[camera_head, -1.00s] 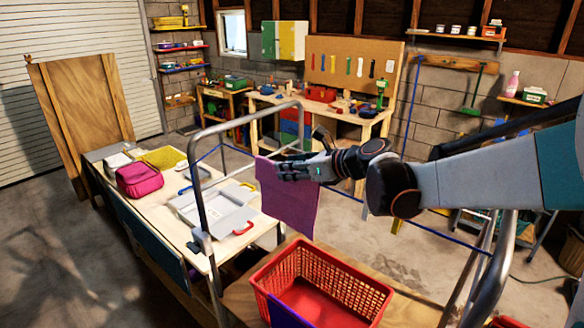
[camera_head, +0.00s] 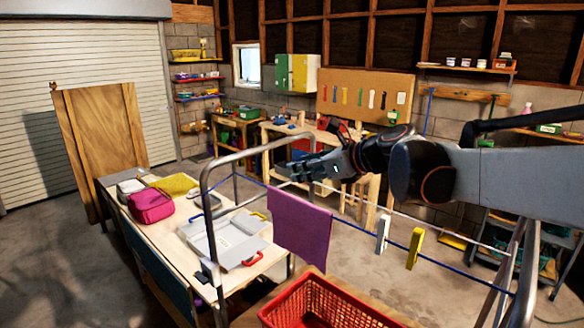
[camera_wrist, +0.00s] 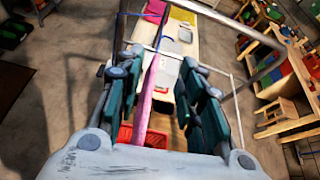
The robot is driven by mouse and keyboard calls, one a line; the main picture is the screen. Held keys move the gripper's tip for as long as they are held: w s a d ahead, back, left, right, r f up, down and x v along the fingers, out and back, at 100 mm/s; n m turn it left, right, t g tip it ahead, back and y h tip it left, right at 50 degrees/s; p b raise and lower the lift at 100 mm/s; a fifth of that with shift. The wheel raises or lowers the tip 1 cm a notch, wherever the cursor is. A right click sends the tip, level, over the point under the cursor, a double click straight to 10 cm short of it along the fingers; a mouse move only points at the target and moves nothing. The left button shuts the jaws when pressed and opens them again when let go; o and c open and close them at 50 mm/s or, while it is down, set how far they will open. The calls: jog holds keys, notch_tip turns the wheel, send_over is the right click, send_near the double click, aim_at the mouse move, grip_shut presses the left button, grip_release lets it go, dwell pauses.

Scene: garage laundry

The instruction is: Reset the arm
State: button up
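My gripper (camera_head: 305,168) is at the end of my outstretched arm, just above the top of a purple cloth (camera_head: 300,228). The cloth hangs from the blue line (camera_head: 350,229) of a grey metal frame (camera_head: 204,200). In the wrist view, the fingers of my gripper (camera_wrist: 162,70) stand apart. The cloth (camera_wrist: 148,90) shows edge-on in the gap between them, and neither finger visibly grips it.
A white peg (camera_head: 382,234) and a yellow peg (camera_head: 414,248) hang on the line. A red basket (camera_head: 325,300) stands below. A table at left bears a pink bag (camera_head: 151,205) and a grey case (camera_head: 225,240). A workbench stands behind.

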jog(key=s+d+f+n+h+b, duration=0.3)
jog(key=s+f+n+b, duration=0.3)
jog(key=s+f+n, duration=0.2)
jog(key=s+d+f+n+g+h+b, duration=0.1)
jog(key=s+d+f+n+h+b, duration=0.2)
jog(key=s+d+f+n+b, duration=0.3)
jog(key=s+d+f+n+g+h+b, duration=0.1)
jog(key=s+d+f+n+h+b, duration=0.2)
jog(key=s+f+n+b, duration=0.4)
jog(key=s+d+f+n, duration=0.1)
jog(key=s+f+n, duration=0.1)
jog(key=s+f, duration=0.3)
jog(key=s+f+n, duration=0.3)
jog(key=s+f, duration=0.2)
jog(key=f, duration=0.5)
jog(key=shift+s+d+f, duration=0.35)
jog(key=shift+s+f, duration=0.05)
